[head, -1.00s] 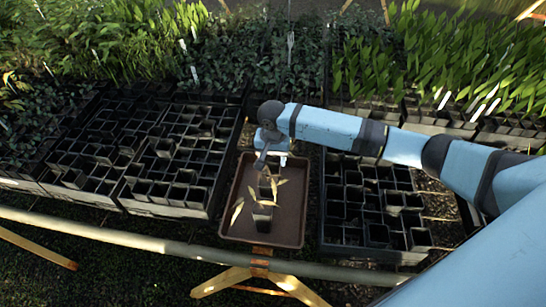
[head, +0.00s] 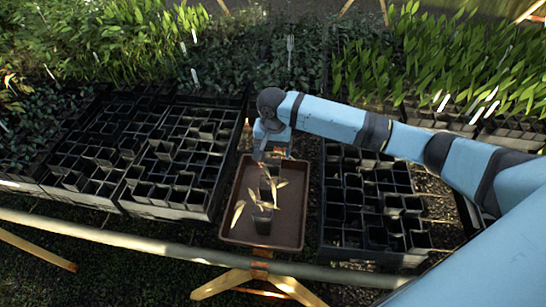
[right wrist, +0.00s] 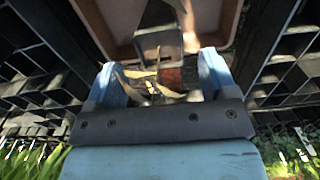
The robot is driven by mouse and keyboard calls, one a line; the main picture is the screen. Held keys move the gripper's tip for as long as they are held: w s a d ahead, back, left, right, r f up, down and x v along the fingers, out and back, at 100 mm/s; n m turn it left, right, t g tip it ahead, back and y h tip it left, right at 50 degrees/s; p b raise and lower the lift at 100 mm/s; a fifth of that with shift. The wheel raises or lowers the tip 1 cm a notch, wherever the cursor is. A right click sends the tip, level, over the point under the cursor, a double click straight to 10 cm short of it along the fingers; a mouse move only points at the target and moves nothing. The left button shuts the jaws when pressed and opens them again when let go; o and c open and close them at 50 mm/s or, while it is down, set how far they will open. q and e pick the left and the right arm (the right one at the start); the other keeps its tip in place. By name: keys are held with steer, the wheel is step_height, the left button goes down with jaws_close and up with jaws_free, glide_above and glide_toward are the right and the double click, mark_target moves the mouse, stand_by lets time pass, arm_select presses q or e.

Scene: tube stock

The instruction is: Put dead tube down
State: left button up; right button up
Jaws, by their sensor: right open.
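The dead tube, a dark square pot with dry tan leaves, stands in the brown tray. Two such dark tubes show in the tray in the head view, a nearer one (head: 263,222) and one behind it (head: 266,190) closer to my gripper; I cannot tell which was set down last. My right gripper (head: 271,154) is over the tray's far end, pointing down. In the right wrist view its blue fingers (right wrist: 162,80) are apart, with dry leaves (right wrist: 150,87) showing between and beyond them. My left gripper is not in view.
The brown tray (head: 232,228) lies between black crates of tubes on the left (head: 165,209) and right (head: 350,250). Its near part has bare floor around the tubes. Green seedlings (head: 440,50) fill the back. A rail (head: 120,237) runs along the front.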

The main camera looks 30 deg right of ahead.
step_height(320, 180, up, 8)
steer(key=shift+f, duration=0.25)
stand_by(0.5)
